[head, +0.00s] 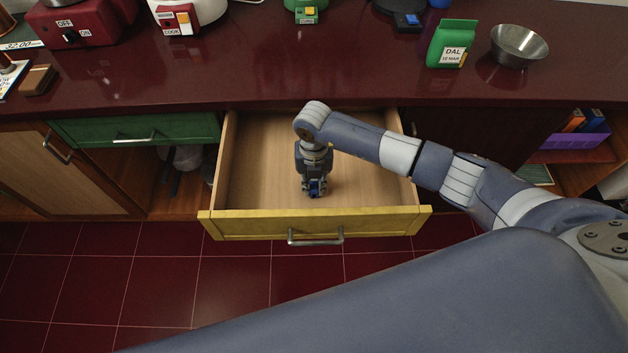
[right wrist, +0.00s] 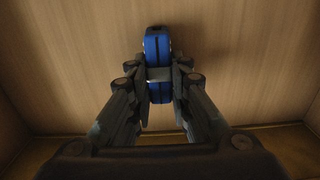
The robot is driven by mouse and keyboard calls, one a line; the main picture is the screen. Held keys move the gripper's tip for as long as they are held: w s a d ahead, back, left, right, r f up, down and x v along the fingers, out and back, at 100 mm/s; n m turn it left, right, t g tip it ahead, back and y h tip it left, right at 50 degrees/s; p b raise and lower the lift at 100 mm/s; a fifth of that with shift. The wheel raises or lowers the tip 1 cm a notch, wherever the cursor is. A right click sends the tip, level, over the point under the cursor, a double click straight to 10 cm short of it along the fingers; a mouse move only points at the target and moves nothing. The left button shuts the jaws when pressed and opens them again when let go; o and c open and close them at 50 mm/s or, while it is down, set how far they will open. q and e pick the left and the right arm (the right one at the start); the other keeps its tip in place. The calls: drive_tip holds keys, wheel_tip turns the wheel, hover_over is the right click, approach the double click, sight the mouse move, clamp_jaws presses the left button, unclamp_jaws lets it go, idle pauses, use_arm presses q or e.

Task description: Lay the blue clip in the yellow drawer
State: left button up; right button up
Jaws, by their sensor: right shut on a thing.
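The yellow drawer (head: 245,226) is pulled open below the counter, with a pale wooden inside. My right gripper (head: 316,192) reaches down inside it, toward the front panel. In the right wrist view my right gripper (right wrist: 159,78) is shut on the blue clip (right wrist: 157,44), which has dark trim. The clip is between the fingertips, close over the drawer floor; I cannot tell if it touches. In the head view the clip (head: 314,188) shows only as a small blue bit at the fingertips. My left gripper is not in view.
The drawer floor around my gripper is bare. A dark red counter (head: 345,75) runs behind, with a green DAL packet (head: 452,44), a metal bowl (head: 518,46) and red and white appliances. A closed green drawer (head: 180,127) is at the left.

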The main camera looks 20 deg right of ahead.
sight(314, 183)
drive_tip(key=shift+f, duration=0.2)
drive_tip(key=o, duration=0.8)
drive_tip(key=shift+r, duration=0.1)
drive_tip(key=shift+r, duration=0.25)
wheel_tip(314, 183, up, 12)
drive_tip(key=shift+b, duration=0.35)
drive_tip(key=shift+s+f, duration=0.1)
drive_tip(key=shift+f, duration=0.1)
